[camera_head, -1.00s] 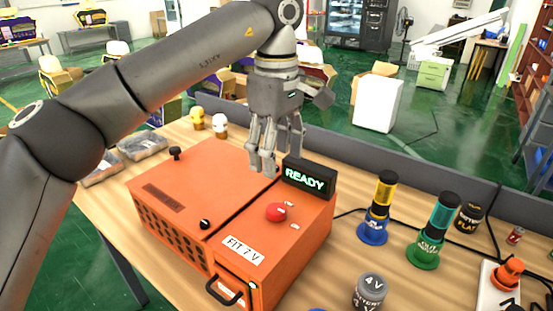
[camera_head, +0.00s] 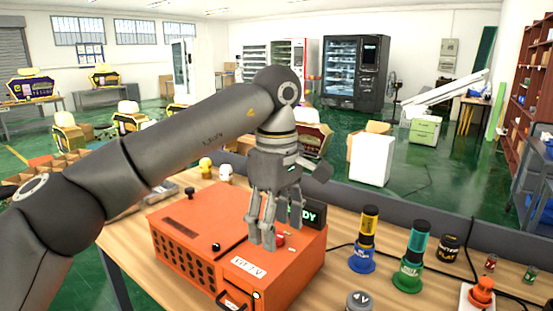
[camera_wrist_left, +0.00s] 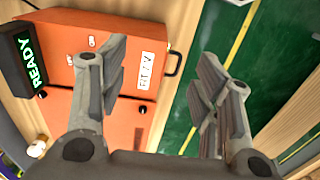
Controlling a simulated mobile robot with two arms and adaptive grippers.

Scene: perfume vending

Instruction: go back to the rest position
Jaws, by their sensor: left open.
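My left gripper (camera_head: 268,222) hangs over the orange machine (camera_head: 180,222) in the head view, with its fingers pointing down. In the left wrist view my left gripper (camera_wrist_left: 160,85) has its fingers wide apart with nothing between them. The orange machine (camera_wrist_left: 75,70) lies below, with its white "FIT 7 V" label and black handle in sight. The display (camera_head: 306,213) is partly hidden behind the fingers in the head view. It reads "READY" in green in the left wrist view (camera_wrist_left: 30,60). The red button is largely hidden by the fingers in the head view. My right gripper is not in view.
A yellow-and-blue bottle (camera_head: 367,240) and a teal-and-green bottle (camera_head: 412,257) stand right of the machine. A grey ledge (camera_head: 440,223) runs along the table's back. Vending machines (camera_head: 355,70) stand far behind.

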